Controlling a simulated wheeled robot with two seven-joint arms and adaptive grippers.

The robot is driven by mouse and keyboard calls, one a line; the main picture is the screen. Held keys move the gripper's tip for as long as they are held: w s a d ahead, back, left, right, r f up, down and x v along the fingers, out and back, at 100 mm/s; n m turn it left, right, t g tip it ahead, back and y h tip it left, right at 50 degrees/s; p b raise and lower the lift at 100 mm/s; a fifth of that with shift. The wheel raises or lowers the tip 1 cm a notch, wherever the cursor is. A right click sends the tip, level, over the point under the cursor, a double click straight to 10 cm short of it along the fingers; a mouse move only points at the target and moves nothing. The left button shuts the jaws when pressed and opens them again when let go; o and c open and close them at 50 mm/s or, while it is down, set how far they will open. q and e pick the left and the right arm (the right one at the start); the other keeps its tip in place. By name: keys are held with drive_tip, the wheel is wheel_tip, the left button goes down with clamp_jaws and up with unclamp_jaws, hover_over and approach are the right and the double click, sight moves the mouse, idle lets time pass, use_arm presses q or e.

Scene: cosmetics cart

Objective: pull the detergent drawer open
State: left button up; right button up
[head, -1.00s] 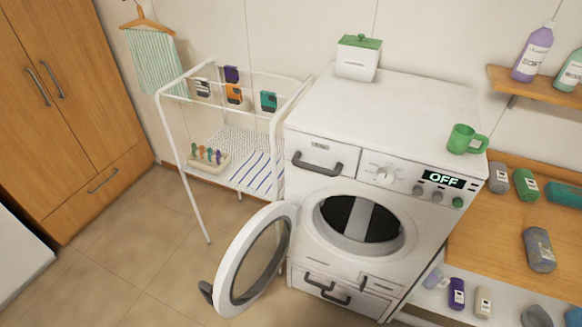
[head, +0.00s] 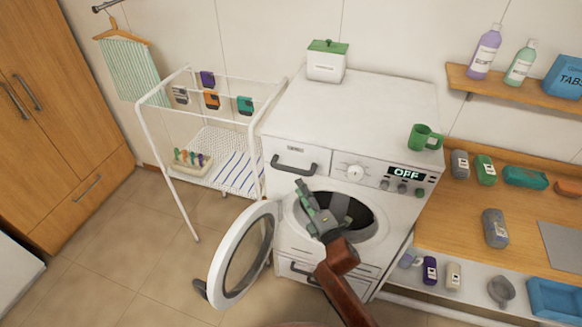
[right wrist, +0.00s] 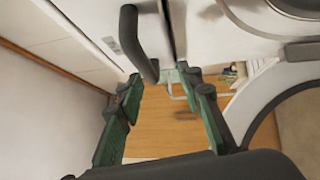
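The detergent drawer (head: 294,152) is at the upper left of the white washing machine's front. It looks closed, with a dark curved handle (head: 295,169). My right gripper (head: 304,197) is in front of the machine, just below the drawer in the head view. In the right wrist view its green fingers (right wrist: 160,84) are spread apart with nothing between them. The handle (right wrist: 136,45) shows there just beyond the fingertips, towards the left finger, with no clear contact. My left gripper is not in view.
The washer's round door (head: 245,255) hangs open at the lower left. A green mug (head: 424,137) and a green-lidded box (head: 326,62) stand on the machine's top. A white drying rack (head: 190,145) is to the left, and a wooden counter (head: 465,225) to the right.

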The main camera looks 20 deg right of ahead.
sight(291, 170)
drive_tip(key=shift+n, duration=0.3)
drive_tip(key=w+r, duration=0.1)
drive_tip(key=w, duration=0.1)
drive_tip(key=w+a+r, duration=0.1)
drive_tip(key=w, duration=0.2)
drive_tip(key=w+a+r, duration=0.1)
drive_tip(key=w, duration=0.1)
drive_tip(key=shift+w+r+p, duration=0.1)
drive_tip(key=shift+w+p, duration=0.1)
drive_tip(key=shift+p, duration=0.1)
clamp_jaws()
